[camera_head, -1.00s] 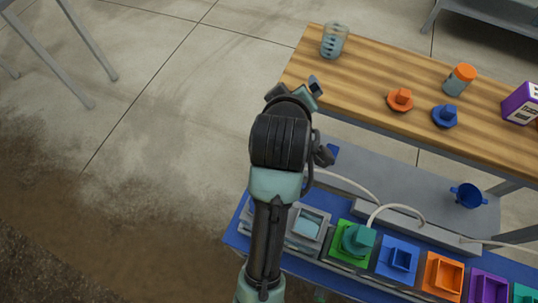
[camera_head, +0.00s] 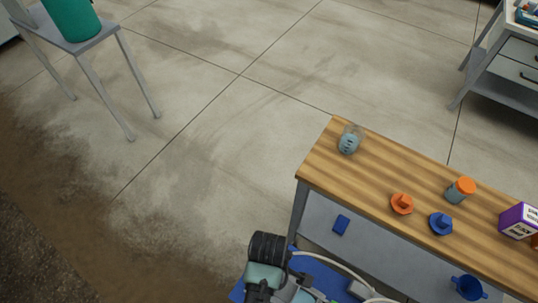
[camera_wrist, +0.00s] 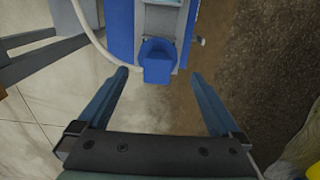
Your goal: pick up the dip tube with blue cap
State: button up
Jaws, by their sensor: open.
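In the head view a blue round cap with a knob (camera_head: 441,224) sits on the wooden bench top. It may be the dip tube's cap; no tube shows below it. In the wrist view my gripper (camera_wrist: 160,74) is open, with nothing between its fingers. A blue rounded piece with a square front (camera_wrist: 158,62) shows just beyond the fingertips, at the edge of a blue frame. I cannot tell whether it is the dip tube's cap. In the head view my gripper is not visible; part of my arm shows at the bottom.
On the wooden bench (camera_head: 325,160) stand a clear jar (camera_head: 350,140), an orange knobbed cap (camera_head: 401,204), an orange-lidded jar (camera_head: 459,190) and a purple box (camera_head: 519,221). Its lower shelf holds a blue block (camera_head: 341,225) and blue cup (camera_head: 468,287). A pale hose (camera_head: 330,262) arcs nearby.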

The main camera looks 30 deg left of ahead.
jog(key=shift+w+a+f, duration=0.1)
jog(key=shift+f, duration=1.8)
jog(key=shift+w+f, duration=0.1)
jog(key=shift+f, duration=1.8)
jog(key=shift+c, duration=0.2)
jog(key=c, duration=1.1)
jog(key=shift+r, duration=0.1)
